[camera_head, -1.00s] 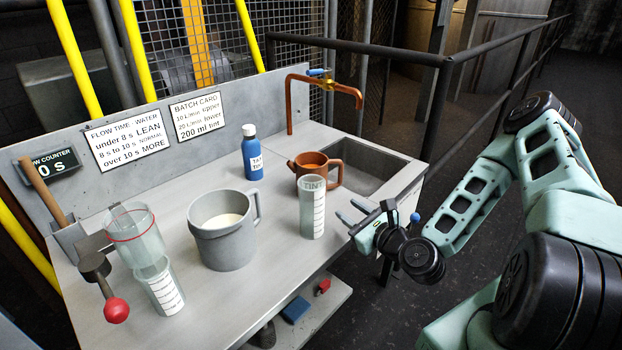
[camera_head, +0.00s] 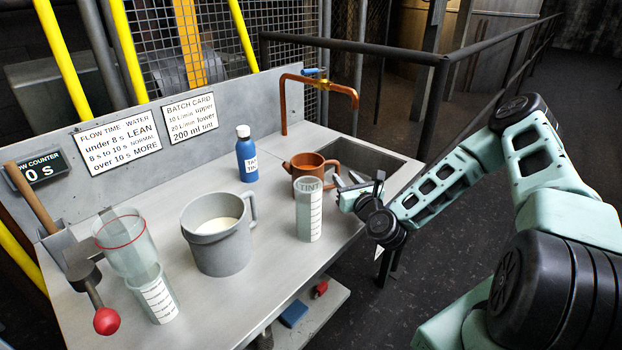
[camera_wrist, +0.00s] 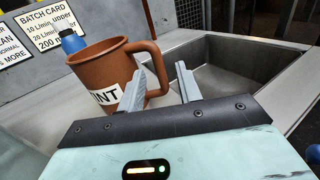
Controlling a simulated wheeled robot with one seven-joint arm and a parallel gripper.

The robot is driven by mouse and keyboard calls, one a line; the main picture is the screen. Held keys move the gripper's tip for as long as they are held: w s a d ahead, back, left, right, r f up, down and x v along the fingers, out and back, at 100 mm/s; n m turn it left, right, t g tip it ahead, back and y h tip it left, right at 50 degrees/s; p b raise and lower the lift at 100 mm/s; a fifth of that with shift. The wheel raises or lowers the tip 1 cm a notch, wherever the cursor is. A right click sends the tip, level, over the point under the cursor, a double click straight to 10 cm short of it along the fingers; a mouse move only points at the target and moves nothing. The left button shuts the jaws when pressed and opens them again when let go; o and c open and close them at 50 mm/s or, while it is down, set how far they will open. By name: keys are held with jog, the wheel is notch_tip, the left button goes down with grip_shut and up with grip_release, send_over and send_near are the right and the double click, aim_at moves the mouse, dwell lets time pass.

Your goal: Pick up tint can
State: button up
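The tint can is a copper-brown mug (camera_head: 312,165) with a side handle. It stands upright on the bench by the sink, partly behind a clear graduated cylinder (camera_head: 309,220). In the wrist view the can (camera_wrist: 100,70) shows a white label, partly legible as "NT". My gripper (camera_head: 347,180) is at the right of the can, on its handle side. In the wrist view my gripper (camera_wrist: 163,78) is open and empty.
The sink (camera_head: 372,158) lies right of the can, below a copper tap (camera_head: 320,88). A blue bottle (camera_head: 247,160) stands behind left. A grey jug (camera_head: 215,240) stands left. Another clear cylinder (camera_head: 155,297) and a clear red-rimmed cup (camera_head: 128,250) are at far left.

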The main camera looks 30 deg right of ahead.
aim_at(338, 172)
jog(key=shift+w+d+f+p, duration=0.15)
jog(key=shift+w, duration=1.2)
jog(key=shift+w+d+f+p, duration=0.1)
jog(key=shift+w+p, duration=0.05)
jog(key=shift+w, duration=1.2)
grip_shut()
jog(key=shift+r, duration=0.1)
